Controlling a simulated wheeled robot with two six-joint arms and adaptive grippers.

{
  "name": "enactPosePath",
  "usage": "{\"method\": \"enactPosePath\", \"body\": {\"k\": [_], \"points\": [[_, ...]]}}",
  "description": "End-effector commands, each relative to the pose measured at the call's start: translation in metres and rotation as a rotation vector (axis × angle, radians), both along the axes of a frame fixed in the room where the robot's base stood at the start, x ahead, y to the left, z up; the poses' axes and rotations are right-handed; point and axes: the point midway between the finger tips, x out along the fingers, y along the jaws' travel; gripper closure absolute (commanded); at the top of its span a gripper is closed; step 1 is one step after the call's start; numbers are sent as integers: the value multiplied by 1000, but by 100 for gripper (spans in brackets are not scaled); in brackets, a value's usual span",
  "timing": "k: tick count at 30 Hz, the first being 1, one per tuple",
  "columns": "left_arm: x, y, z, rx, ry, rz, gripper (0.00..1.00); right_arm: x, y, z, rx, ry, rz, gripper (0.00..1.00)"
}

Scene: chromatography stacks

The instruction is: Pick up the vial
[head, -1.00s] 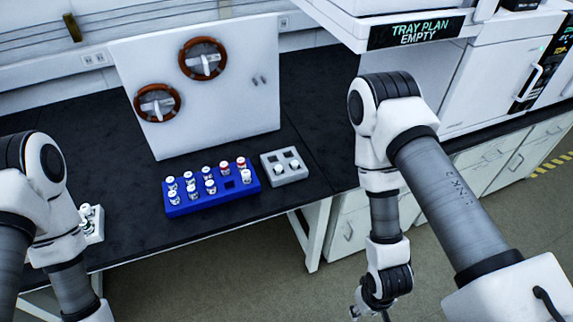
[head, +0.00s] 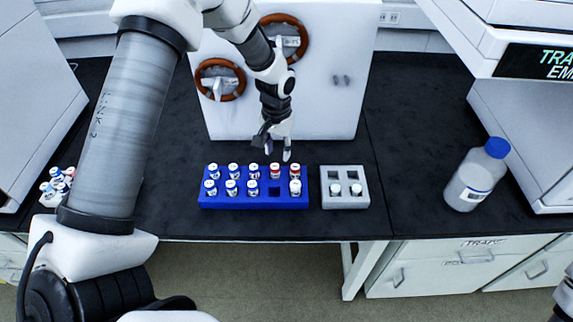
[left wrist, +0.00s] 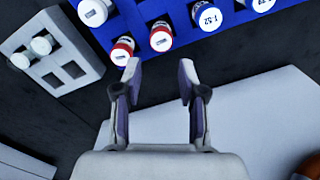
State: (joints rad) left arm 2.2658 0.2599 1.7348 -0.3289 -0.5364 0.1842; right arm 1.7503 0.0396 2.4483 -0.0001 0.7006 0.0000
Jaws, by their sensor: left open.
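The blue rack (head: 203,198) holds two rows of vials, several with blue markings on white caps. Two red-capped vials stand in its back row, one at the right end (head: 295,170) and one beside it (head: 275,170). A white-capped vial (head: 295,187) stands at the front right, beside an empty slot. My left gripper (head: 274,150) is just behind the rack's red-capped vials. In the left wrist view, its fingers (left wrist: 160,72) are open and empty, with the red-capped vials (left wrist: 161,38) just beyond the tips. The right gripper is out of view.
A grey block (head: 345,203) with two white-capped vials and two empty holes stands right of the rack. A white panel (head: 335,100) with two brown-rimmed round fittings is behind. A blue-capped bottle (head: 476,175) stands right; more vials (head: 58,182) are left. Black bench is clear between block and bottle.

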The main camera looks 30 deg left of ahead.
Motion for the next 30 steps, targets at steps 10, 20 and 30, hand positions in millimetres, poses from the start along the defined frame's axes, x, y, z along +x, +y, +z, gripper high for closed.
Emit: {"method": "enactPosePath", "body": {"k": [10, 20, 30], "points": [[-6, -2, -55, -1, 5, -1, 59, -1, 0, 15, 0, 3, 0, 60], [-5, -2, -67, 0, 1, -1, 70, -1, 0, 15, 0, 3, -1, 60], [-5, -2, -67, -1, 1, -1, 94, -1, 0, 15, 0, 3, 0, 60]]}}
